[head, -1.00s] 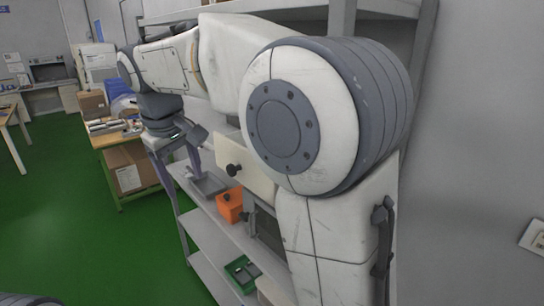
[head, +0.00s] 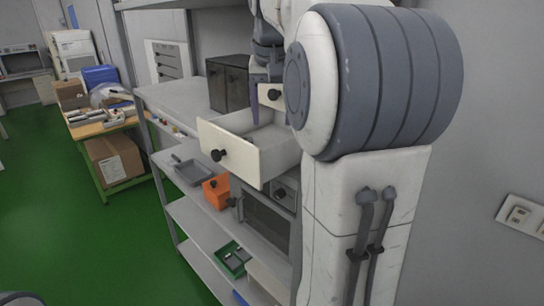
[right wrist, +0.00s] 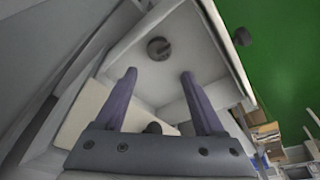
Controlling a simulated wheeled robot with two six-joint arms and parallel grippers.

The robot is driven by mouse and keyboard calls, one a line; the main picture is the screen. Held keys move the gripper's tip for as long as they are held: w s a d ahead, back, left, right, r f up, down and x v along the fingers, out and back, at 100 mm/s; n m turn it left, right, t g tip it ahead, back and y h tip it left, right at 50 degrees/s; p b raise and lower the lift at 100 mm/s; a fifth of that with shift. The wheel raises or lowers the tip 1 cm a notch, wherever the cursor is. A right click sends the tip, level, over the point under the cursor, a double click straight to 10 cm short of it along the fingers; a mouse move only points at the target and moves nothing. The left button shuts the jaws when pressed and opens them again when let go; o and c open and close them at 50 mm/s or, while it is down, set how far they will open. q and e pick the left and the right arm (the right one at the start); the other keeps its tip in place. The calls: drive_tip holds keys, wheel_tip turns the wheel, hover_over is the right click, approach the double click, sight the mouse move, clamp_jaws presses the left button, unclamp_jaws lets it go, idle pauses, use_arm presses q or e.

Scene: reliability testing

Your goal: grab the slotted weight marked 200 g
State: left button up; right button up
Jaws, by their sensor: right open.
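A dark round slotted weight (right wrist: 159,48) lies on the floor of an open white drawer (right wrist: 190,38) in the right wrist view; any marking is too small to read. In the head view the gripper (head: 262,98) is partly hidden by my own arm. My left gripper is out of view.
A dark box (head: 228,83) stands on the shelf top behind the drawer. An orange box (head: 217,190), a grey tray (head: 192,172) and a green tray (head: 232,259) sit on lower shelves. The drawer's front knob (head: 218,155) juts outward.

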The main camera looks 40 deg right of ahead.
drive_tip(key=x, duration=0.5)
drive_tip(key=p+x, duration=0.1)
drive_tip(key=x, duration=0.1)
drive_tip(key=p+x, duration=0.1)
drive_tip(key=x, duration=0.1)
drive_tip(key=shift+s+a, duration=0.1)
drive_tip(key=shift+s, duration=0.2)
drive_tip(key=shift+f, duration=0.2)
drive_tip(key=shift+r, duration=0.1)
clamp_jaws()
drive_tip(key=shift+w, duration=0.1)
drive_tip(key=shift+r, duration=0.1)
